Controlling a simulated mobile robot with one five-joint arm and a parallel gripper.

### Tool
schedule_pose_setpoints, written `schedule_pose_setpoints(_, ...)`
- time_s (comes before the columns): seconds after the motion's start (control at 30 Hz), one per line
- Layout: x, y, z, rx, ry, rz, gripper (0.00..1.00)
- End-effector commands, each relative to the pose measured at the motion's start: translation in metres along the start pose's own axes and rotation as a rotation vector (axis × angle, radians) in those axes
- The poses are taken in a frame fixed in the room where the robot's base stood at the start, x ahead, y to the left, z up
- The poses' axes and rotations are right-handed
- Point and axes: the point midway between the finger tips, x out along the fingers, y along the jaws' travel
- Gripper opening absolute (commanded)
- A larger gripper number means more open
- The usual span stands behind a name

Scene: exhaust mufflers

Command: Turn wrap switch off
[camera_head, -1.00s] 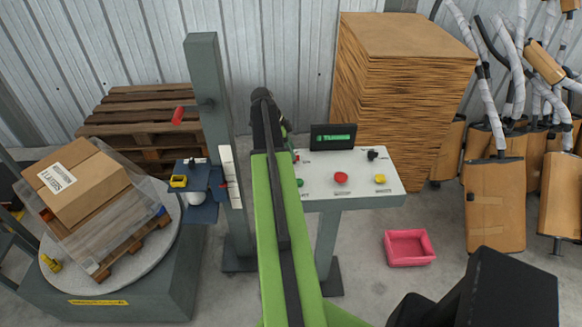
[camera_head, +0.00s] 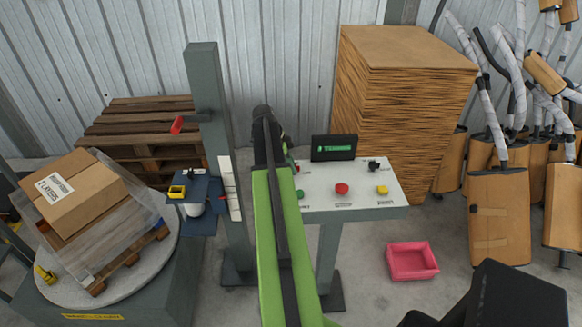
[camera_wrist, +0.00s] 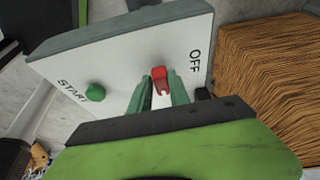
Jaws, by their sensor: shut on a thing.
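The wrap switch is a small red lever (camera_wrist: 160,76) on the pale panel, with the word OFF to its right in the wrist view. My gripper (camera_wrist: 162,90) is shut on this red lever, with one green finger on each side of it. The lever points up towards the panel's far side in that view, left of the OFF label. The control panel (camera_head: 365,188) stands on a grey post in the head view. There my arm hides its left end, and my fingers are mostly hidden behind the arm.
A green START button (camera_wrist: 95,92) sits left of my fingers. The panel also bears a red button (camera_head: 341,188), a yellow button (camera_head: 382,190) and a small screen (camera_head: 334,148). A cardboard stack (camera_head: 405,100) stands behind. A wrapped box (camera_head: 80,190) is on the turntable (camera_head: 62,293).

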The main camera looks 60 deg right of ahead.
Motion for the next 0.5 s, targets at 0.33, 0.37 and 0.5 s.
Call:
schedule_pose_setpoints(0.33, 0.0039, 0.0001, -0.0096, -0.088, 0.003, -0.019, 0.00)
schedule_pose_setpoints(0.37, 0.0040, 0.0003, -0.0099, -0.106, 0.004, -0.027, 0.00)
schedule_pose_setpoints(0.5, 0.0042, 0.0015, -0.0110, -0.208, 0.005, -0.069, 0.00)
